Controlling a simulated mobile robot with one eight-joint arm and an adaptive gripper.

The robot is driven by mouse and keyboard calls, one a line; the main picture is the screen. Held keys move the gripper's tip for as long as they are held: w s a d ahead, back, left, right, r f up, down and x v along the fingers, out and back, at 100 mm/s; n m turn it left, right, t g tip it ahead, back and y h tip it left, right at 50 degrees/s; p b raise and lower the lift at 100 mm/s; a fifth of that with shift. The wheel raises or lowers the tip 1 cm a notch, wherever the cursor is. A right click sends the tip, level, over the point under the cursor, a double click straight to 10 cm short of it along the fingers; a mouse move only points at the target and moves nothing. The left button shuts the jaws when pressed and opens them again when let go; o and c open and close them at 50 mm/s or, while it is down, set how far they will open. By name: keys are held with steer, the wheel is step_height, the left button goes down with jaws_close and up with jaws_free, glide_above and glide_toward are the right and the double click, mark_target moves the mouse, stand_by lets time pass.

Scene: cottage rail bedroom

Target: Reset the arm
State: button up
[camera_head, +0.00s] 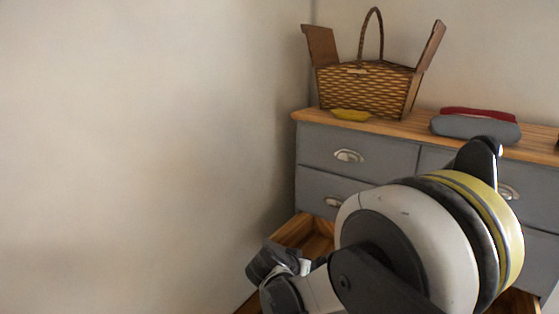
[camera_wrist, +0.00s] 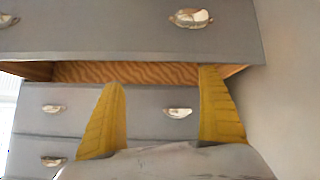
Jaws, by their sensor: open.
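My gripper (camera_wrist: 162,76) shows in the wrist view as two yellow fingers set wide apart, with nothing between them. Behind the fingers is the grey dresser (camera_wrist: 150,125), with an open wood-lined drawer (camera_wrist: 150,72) across the upper part of the view. In the head view my arm covers the lower right and hides much of the dresser (camera_head: 335,165). The open drawer (camera_head: 308,236) shows past my arm at the lower left of the dresser. I cannot make out the fingers in the head view.
On the wooden dresser top stand a wicker basket (camera_head: 362,90) with raised lids, a yellow item (camera_head: 350,115) in front of it, and a grey case (camera_head: 475,128) with a red item (camera_head: 480,114) behind. A bare wall (camera_head: 140,150) fills the left.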

steer(key=s+d+r+n+g+y, duration=0.1)
steer(key=s+d+r+y, duration=0.1)
steer(key=s+d+r, duration=0.4)
steer(key=s+d+r+n+y, duration=0.1)
steer(key=s+d+r, duration=0.25)
steer(key=s, duration=0.35)
steer(key=s+r+n+y, duration=0.2)
steer(key=s, duration=1.3)
steer(key=shift+s+d+n+y, duration=0.3)
steer(key=shift+s+d+y, duration=0.05)
steer(key=shift+s+y, duration=0.05)
